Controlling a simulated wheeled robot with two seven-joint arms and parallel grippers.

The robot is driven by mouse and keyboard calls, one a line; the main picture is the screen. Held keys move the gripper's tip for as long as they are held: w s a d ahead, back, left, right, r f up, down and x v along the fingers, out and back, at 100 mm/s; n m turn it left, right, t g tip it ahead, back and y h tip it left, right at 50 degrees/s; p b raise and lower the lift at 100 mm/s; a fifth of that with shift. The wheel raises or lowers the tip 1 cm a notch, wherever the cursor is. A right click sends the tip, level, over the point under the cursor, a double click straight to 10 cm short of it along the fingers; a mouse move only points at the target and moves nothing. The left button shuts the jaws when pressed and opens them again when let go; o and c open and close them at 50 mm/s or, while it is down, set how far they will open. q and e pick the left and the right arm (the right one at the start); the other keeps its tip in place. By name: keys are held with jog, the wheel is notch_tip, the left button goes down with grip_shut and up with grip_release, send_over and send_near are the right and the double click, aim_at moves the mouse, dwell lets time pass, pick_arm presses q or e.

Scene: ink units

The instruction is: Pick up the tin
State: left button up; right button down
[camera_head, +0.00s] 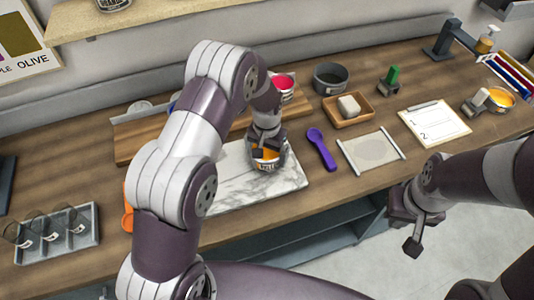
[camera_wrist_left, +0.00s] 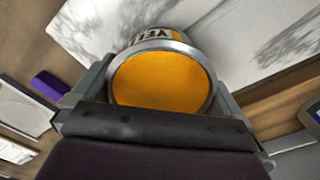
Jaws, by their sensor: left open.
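A metal tin (camera_head: 267,161) with orange-yellow ink stands upright on the white marble slab (camera_head: 225,195) in the head view. My left gripper (camera_head: 267,148) is over it from above, its fingers on either side of the tin. In the left wrist view the tin (camera_wrist_left: 163,82) shows its open round top and part of a lettered label, between the open fingers of the gripper (camera_wrist_left: 160,100). Whether the fingers touch its wall cannot be told. My right gripper (camera_head: 414,228) hangs in front of the counter's edge, apart from the tin; its opening is unclear.
A purple spoon (camera_head: 321,149) lies right of the slab, beside a framed screen (camera_head: 371,150). Behind are a pink tin (camera_head: 284,84), a dark pot (camera_head: 330,78) and a wooden tray (camera_head: 349,109). Another yellow tin (camera_head: 499,98) stands far right. A grey rack (camera_head: 58,236) is at left.

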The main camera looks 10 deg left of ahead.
pick_arm(q)
jog(key=shift+s+a+r, duration=0.1)
jog(key=shift+s, duration=0.1)
jog(key=c, duration=0.9)
jog(key=shift+c, duration=0.9)
jog(key=shift+w, duration=0.2)
jog(key=shift+r, duration=0.1)
